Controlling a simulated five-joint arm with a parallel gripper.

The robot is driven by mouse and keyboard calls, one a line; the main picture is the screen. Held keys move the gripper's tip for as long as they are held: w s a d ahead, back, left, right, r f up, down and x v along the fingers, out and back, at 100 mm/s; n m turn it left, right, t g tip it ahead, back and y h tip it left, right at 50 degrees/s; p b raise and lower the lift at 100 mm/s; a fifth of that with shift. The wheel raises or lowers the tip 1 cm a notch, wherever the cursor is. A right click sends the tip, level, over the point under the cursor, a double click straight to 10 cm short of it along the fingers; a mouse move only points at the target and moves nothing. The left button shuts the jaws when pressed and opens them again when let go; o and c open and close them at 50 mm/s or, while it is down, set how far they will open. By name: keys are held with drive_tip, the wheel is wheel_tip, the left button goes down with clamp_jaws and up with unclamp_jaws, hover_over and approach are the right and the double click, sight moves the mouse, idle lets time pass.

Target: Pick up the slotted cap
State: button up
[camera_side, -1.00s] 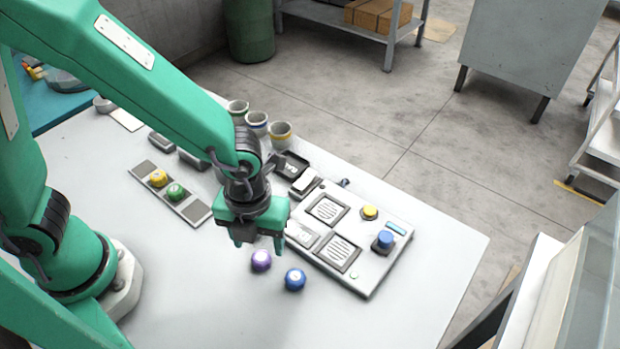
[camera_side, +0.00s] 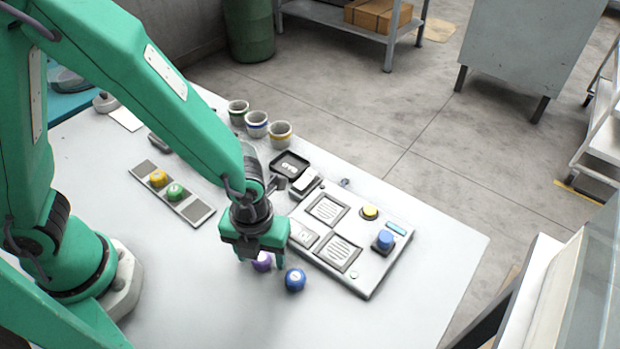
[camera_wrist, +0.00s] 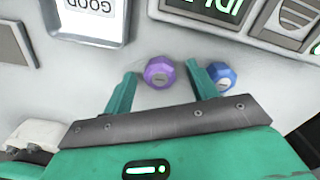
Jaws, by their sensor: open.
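A purple faceted cap (camera_side: 262,263) sits on the table, partly hidden under my gripper (camera_side: 261,258). In the wrist view the purple cap (camera_wrist: 160,72) lies between the tips of the two open fingers of my gripper (camera_wrist: 161,75), with a small mark on its face. A blue cap (camera_side: 295,279) sits beside it on the table. In the wrist view the blue cap (camera_wrist: 221,75) is just outside the right finger, close to it. My gripper is open and holds nothing. I cannot make out a slot on either cap.
A panel (camera_side: 372,280) with yellow (camera_side: 370,212) and blue (camera_side: 385,241) knobs lies right of the gripper. A strip (camera_side: 202,214) holds a yellow (camera_side: 158,178) and a green cap (camera_side: 175,192). Several cups (camera_side: 257,124) and a black tray (camera_side: 289,165) stand behind. The front table is clear.

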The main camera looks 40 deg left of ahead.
sight(260, 260)
idle(0.3)
drive_tip(key=c, duration=1.1)
drive_tip(key=shift+o, duration=0.2)
drive_tip(key=shift+r, duration=0.2)
drive_tip(key=shift+r, duration=1.2)
drive_tip(key=shift+s+d+r, duration=0.1)
drive_tip(key=shift+s+r, duration=0.05)
drive_tip(key=shift+r, duration=0.3)
drive_tip(key=shift+s+d+r, duration=0.1)
drive_tip(key=shift+s+r, duration=0.05)
drive_tip(key=shift+r, duration=0.25)
drive_tip(key=s+d+r, duration=0.3)
drive_tip(key=s+r, duration=0.3)
drive_tip(key=s, duration=0.4)
drive_tip(key=shift+s+d+r, duration=0.2)
drive_tip(key=shift+s+r, duration=0.05)
